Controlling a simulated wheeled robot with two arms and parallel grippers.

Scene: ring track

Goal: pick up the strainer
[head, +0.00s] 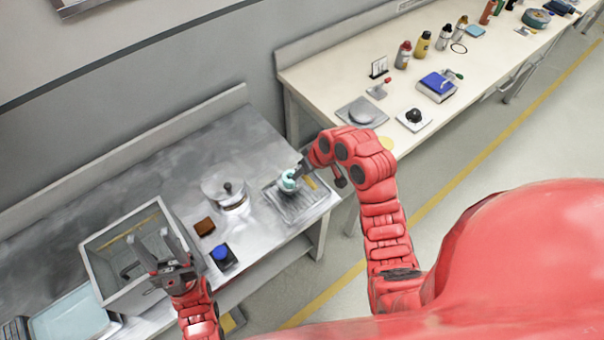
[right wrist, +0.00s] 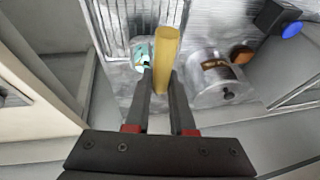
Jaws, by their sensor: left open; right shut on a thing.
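My right gripper (head: 296,177) is at the metal rack tray (head: 313,203) at the right end of the steel table. In the right wrist view its two fingers (right wrist: 164,85) are shut on a yellow bar (right wrist: 171,42). This bar also shows by the rack in the head view (head: 310,182). A pale teal thing (head: 288,183) lies at the rack, beside the bar and left fingertip in the wrist view (right wrist: 142,53). I cannot tell which of these belongs to the strainer; no mesh bowl shows clearly. My left gripper (head: 168,259) is open and empty above the grey bin.
A lidded pot (head: 226,196), a brown block (head: 205,226) and a blue-topped black thing (head: 222,256) stand between the bin (head: 110,240) and the rack. A cream counter (head: 345,77) with bottles and a blue scale (head: 437,85) stands beyond a gap.

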